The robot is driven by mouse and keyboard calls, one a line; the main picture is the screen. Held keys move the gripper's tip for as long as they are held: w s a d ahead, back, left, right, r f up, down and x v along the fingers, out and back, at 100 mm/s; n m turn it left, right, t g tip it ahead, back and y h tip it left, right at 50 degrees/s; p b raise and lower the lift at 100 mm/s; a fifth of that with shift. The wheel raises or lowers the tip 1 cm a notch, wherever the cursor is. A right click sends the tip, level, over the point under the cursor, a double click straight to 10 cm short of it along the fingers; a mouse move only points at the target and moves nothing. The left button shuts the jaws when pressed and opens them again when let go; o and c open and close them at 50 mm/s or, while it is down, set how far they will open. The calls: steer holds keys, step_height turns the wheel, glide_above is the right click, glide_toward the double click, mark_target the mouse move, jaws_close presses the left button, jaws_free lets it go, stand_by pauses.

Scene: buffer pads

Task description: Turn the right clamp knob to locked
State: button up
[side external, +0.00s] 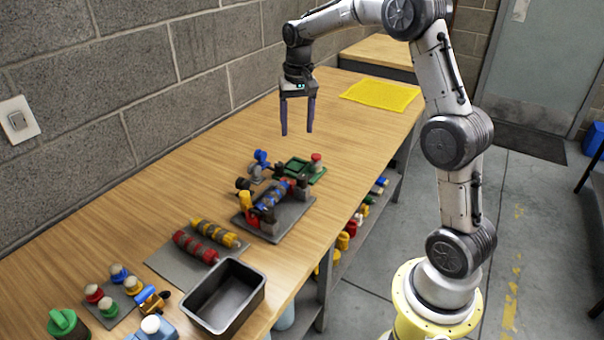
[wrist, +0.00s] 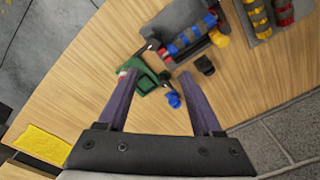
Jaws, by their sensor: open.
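My gripper (side external: 297,132) is open and empty, with two purple fingers pointing down, high above the table and the clamp fixture. In the wrist view my gripper (wrist: 160,74) has its fingers spread apart. The clamp fixture is a grey plate (side external: 287,221) holding a blue banded roller (side external: 270,193) between dark blocks with red and yellow parts; the roller also shows in the wrist view (wrist: 187,37). Small dark parts stand at its ends. I cannot tell which is the right clamp knob or how it is turned.
A green tray (side external: 293,170) with a red-topped part and a blue part (side external: 260,157) stand close behind the fixture. In front are a grey pad (side external: 163,263) with red and yellow rollers and a dark bin (side external: 223,297). A yellow mat (side external: 380,95) lies farther back; table between is clear.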

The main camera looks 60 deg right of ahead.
mark_target(302, 176)
steer(key=shift+g, duration=0.3)
steer(key=f, duration=0.5)
steer(key=d+f, duration=0.1)
steer(key=f, duration=1)
steer(key=shift+s+d, duration=0.2)
steer(key=shift+s, duration=0.1)
jaws_close()
